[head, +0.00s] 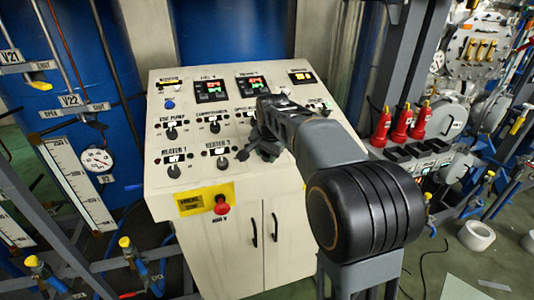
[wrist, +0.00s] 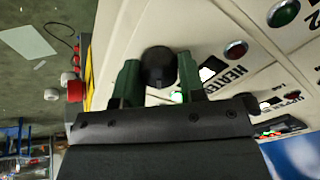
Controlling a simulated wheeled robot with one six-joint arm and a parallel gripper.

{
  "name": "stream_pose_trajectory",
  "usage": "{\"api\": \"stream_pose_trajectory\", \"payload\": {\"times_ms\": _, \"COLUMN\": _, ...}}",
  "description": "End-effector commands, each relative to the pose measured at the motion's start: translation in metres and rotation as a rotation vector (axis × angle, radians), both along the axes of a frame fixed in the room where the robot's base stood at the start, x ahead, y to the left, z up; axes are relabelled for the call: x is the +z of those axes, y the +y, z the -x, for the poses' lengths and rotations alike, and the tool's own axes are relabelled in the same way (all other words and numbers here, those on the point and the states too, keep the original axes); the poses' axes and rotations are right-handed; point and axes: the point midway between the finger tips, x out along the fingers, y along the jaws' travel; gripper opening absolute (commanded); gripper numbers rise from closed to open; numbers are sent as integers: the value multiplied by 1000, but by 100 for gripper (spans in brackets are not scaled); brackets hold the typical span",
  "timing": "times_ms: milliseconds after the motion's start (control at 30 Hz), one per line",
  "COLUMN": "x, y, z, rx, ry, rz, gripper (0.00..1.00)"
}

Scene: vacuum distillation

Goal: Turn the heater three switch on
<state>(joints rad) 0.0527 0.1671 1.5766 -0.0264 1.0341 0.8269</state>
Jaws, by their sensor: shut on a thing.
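The switch in my gripper is a round black knob (wrist: 158,68). It stands beside a label reading "HEATER" (wrist: 225,75), whose number is hidden in the wrist view. It fits the third place in the heater row, right of the heater 1 switch (head: 174,171) and heater 2 switch (head: 222,162). My gripper (wrist: 159,84) has its two green fingers on opposite sides of the knob and is shut on it. In the head view my gripper (head: 260,143) and arm hide this switch, so its turned position cannot be told. A small bright green spot (wrist: 178,97) shows near the right finger.
A red emergency knob (head: 221,206) on a yellow plate sits at lower left of the panel. Gauges and pipes stand at left. Red bottles (head: 401,122) stand right of my arm.

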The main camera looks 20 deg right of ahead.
Motion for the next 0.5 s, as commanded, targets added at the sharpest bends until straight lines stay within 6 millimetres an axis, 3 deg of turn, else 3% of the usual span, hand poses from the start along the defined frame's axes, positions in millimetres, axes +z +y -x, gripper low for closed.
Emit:
{"api": "stream_pose_trajectory", "payload": {"times_ms": 400, "x": 1, "y": 0, "z": 0, "rx": -7, "ry": -2, "rz": -3, "gripper": 13}}
{"api": "stream_pose_trajectory", "payload": {"times_ms": 433, "x": 1, "y": 0, "z": 0, "rx": -7, "ry": -2, "rz": -3, "gripper": 38}}
{"api": "stream_pose_trajectory", "payload": {"times_ms": 500, "x": 1, "y": 0, "z": 0, "rx": -7, "ry": -2, "rz": -3, "gripper": 45}}
